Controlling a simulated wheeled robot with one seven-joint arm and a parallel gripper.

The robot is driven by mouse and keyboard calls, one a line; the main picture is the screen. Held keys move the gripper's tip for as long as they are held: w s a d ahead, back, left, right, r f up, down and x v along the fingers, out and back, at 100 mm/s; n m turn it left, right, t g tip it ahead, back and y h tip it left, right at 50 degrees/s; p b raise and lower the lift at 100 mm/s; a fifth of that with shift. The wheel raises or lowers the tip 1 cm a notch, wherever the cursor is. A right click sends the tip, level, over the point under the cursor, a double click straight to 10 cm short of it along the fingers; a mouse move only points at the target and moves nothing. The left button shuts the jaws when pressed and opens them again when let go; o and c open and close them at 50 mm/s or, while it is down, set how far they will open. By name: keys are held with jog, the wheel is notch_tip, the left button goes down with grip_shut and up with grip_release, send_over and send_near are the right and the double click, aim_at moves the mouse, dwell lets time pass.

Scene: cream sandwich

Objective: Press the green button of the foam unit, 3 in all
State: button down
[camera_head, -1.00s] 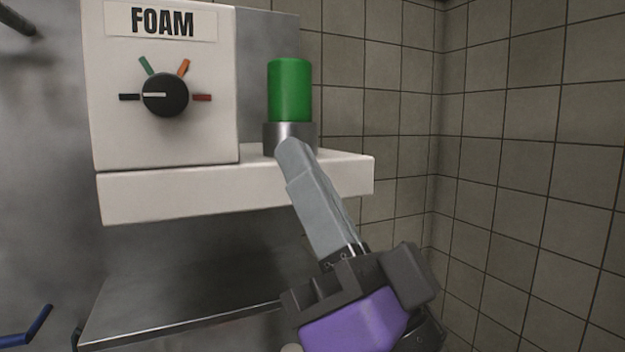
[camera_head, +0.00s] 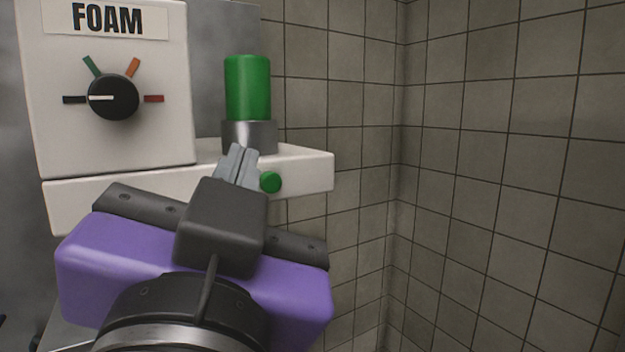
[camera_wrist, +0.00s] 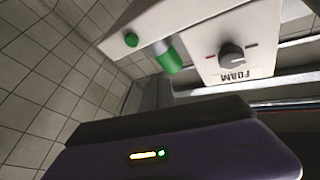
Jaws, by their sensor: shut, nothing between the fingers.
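The foam unit (camera_head: 170,140) is a white box marked FOAM with a white ledge below it. A round green button (camera_head: 270,182) sits on the ledge's front face, near its right end. It also shows in the wrist view (camera_wrist: 131,40) at upper left. My gripper (camera_head: 241,150) is shut and empty. Its grey fingertips appear in front of the ledge, just left of the button and a little higher. I cannot tell how far the tips are from the ledge. In the wrist view my purple gripper body fills the bottom and the fingertips do not show.
A green cylinder (camera_head: 247,88) stands in a metal collar (camera_head: 249,136) on the ledge, above the button. A black dial (camera_head: 112,97) with coloured marks is on the box; its white pointer is at the left black mark. Tiled walls (camera_head: 500,150) stand at the right, with free room before them.

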aim_at(271, 182)
jog(key=d+f+m+g+h, duration=0.2)
jog(key=d+f+m+h, duration=0.2)
jog(key=d+m+h, duration=0.2)
jog(key=shift+s+d+m, duration=0.25)
jog(key=shift+d+m, duration=0.05)
jog(key=shift+d, duration=0.3)
jog(key=shift+w+a, duration=0.1)
jog(key=shift+w+a+b, duration=0.1)
jog(key=shift+w+a, duration=0.7)
jog(key=shift+w, duration=0.4)
jog(key=shift+w+a+b, duration=0.1)
jog(key=shift+w+a, duration=0.7)
jog(key=shift+w, duration=0.4)
jog(key=shift+w+a+b, duration=0.1)
jog(key=shift+w+a, duration=0.7)
jog(key=shift+w, duration=0.4)
jog(key=shift+w+a+r, duration=0.1)
jog(key=shift+w+a, duration=0.15)
jog(key=shift+w, duration=0.05)
